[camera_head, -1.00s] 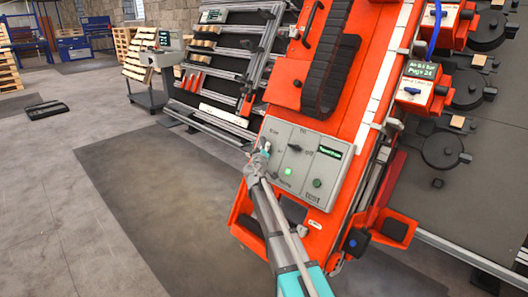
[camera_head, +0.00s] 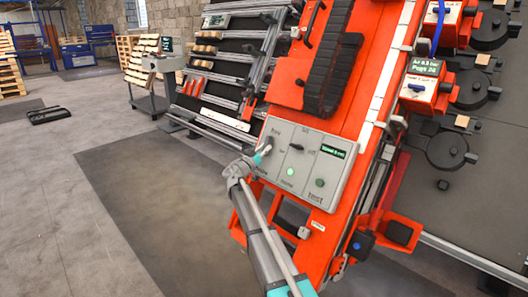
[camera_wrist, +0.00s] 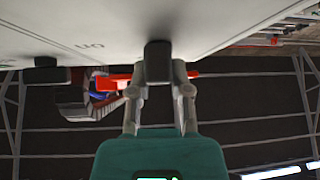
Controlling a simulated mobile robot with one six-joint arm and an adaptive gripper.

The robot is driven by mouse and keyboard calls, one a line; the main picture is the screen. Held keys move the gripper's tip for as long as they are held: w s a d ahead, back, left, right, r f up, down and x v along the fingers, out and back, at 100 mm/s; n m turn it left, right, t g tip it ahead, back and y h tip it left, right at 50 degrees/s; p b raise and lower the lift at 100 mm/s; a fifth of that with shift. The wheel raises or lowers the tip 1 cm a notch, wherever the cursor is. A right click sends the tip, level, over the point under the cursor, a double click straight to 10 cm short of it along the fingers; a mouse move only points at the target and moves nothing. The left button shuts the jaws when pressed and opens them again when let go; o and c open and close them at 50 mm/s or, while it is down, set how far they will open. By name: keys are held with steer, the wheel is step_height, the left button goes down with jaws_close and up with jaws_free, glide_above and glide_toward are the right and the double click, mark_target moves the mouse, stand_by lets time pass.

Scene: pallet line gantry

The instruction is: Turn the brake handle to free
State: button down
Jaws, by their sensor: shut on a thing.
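A grey control panel (camera_head: 345,180) is fixed on the orange machine frame. The brake handle, a dark lever, is at the panel's left side, below a label that seems to read "free". In the wrist view the dark handle (camera_wrist: 158,62) stands out from the panel face between my two fingers. My gripper (camera_head: 264,153) is shut on it, with its fingers one on each side. My gripper also shows close up in the wrist view (camera_wrist: 158,95). In the head view the gripper hides most of the handle, so its exact angle is unclear.
A second dark knob (camera_head: 296,147) is on the panel to the right, with a green lamp (camera_head: 290,171), a round green button (camera_head: 320,182) and a small display (camera_head: 333,151) nearby. A black cable chain (camera_head: 332,75) runs above. Open floor (camera_head: 150,220) lies left.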

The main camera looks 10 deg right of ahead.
steer(key=shift+w+m+g+h, duration=0.1)
steer(key=shift+m+g+h, duration=0.45)
steer(key=shift+m, duration=0.45)
steer(key=shift+g, duration=0.25)
steer(key=c, duration=0.6)
jaws_free()
steer(key=shift+o, duration=0.2)
